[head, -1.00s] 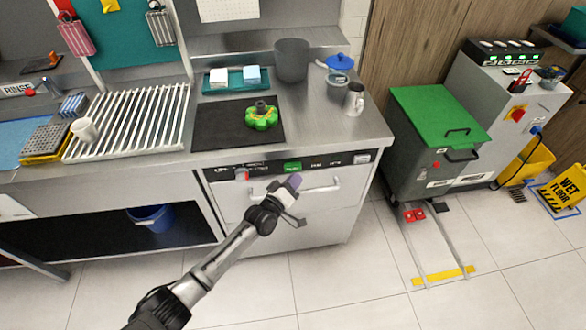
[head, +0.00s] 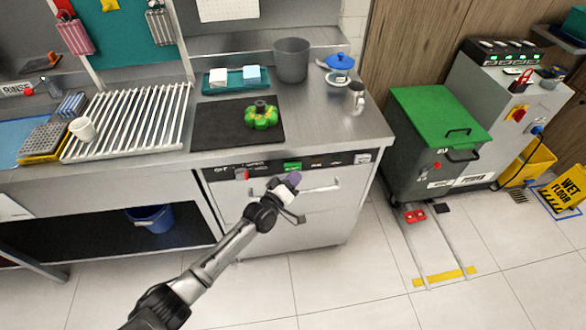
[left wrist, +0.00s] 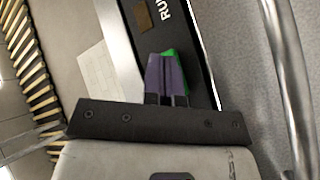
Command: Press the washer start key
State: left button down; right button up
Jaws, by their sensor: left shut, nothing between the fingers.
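The washer (head: 320,215) stands under the steel counter, with a black control strip along its top front. A green key (head: 292,166) sits mid-strip; part of green also shows behind my fingertips in the left wrist view (left wrist: 170,54). My left gripper (head: 291,181) is in front of the washer, just below the green key in the head view. Its purple fingers (left wrist: 167,75) are shut and empty, pointing at the strip. They hide most of the green key in the wrist view, and I cannot tell whether they touch it. My right gripper is not in view.
A red key (head: 242,174) sits left on the strip. The washer's bar handle (head: 322,189) runs below the strip, close to my gripper. The counter above holds a dark mat (head: 212,125) and a grey bin (head: 291,60). The floor in front is clear.

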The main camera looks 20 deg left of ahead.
pick_arm(q)
jog(key=shift+w+a+b, duration=0.25)
jog(key=shift+w+b, duration=0.1)
jog(key=shift+b, duration=0.05)
dwell(0.4)
dwell(0.4)
jog(key=shift+s+d+p, duration=0.5)
jog(key=shift+s+p, duration=0.3)
jog(key=shift+p, duration=0.05)
jog(key=s+d+p, duration=0.1)
jog(key=s+p, duration=0.1)
jog(key=s+d+p, duration=0.1)
jog(key=s+p, duration=0.1)
jog(key=shift+s+d, duration=0.1)
jog(key=shift+d, duration=0.2)
dwell(0.6)
